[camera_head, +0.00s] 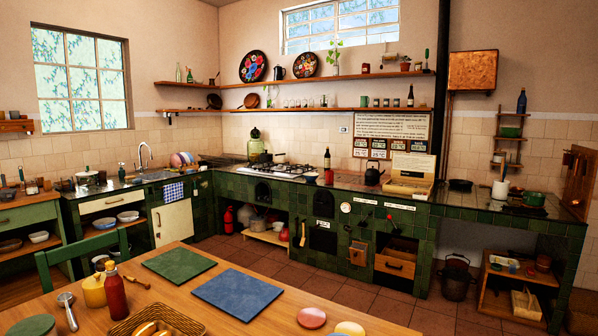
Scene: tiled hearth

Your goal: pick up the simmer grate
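I cannot single out the simmer grate with certainty in the head view. A flat dark piece (524,211) lies on the right end of the tiled counter, partly under a green pot (534,197). It is too small to tell what it is. My gripper is not in view.
A wooden table (345,320) fills the foreground, with blue (238,294) and green (180,263) mats, a red bottle (115,291) and a basket (160,322). A green chair (80,258) stands at left. Tiled floor (330,280) is open between table and counter. A bucket (456,277) stands at right.

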